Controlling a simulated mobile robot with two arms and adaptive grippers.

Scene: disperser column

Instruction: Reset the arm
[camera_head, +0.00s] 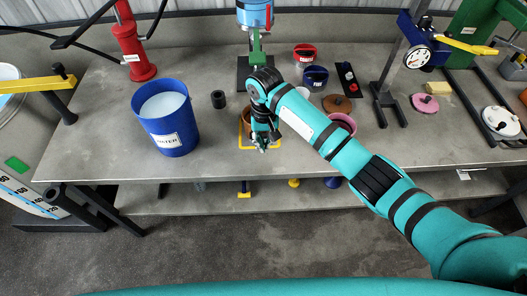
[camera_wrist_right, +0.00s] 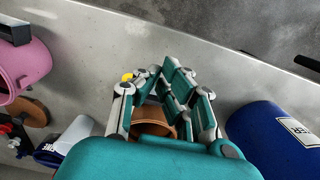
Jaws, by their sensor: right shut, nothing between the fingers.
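My teal right arm reaches in from the right in the head view. Its right gripper (camera_head: 262,146) is shut and empty, pointing down near the front edge of the bench. An orange-brown pot (camera_head: 246,115) stands just behind it, inside a yellow square outline (camera_head: 243,146) on the bench top, and is partly hidden by the gripper. In the right wrist view the gripper's fingers (camera_wrist_right: 170,92) show above the brown pot (camera_wrist_right: 152,122); I cannot tell if they touch it. My left gripper is not in view.
A blue bucket (camera_head: 172,138) with white contents stands to the left, a small black cylinder (camera_head: 218,99) between. A pink pot (camera_head: 342,123), a blue container (camera_head: 315,77) and a red container (camera_head: 305,54) stand right. The disperser column (camera_head: 255,50) is behind. The front-left bench is clear.

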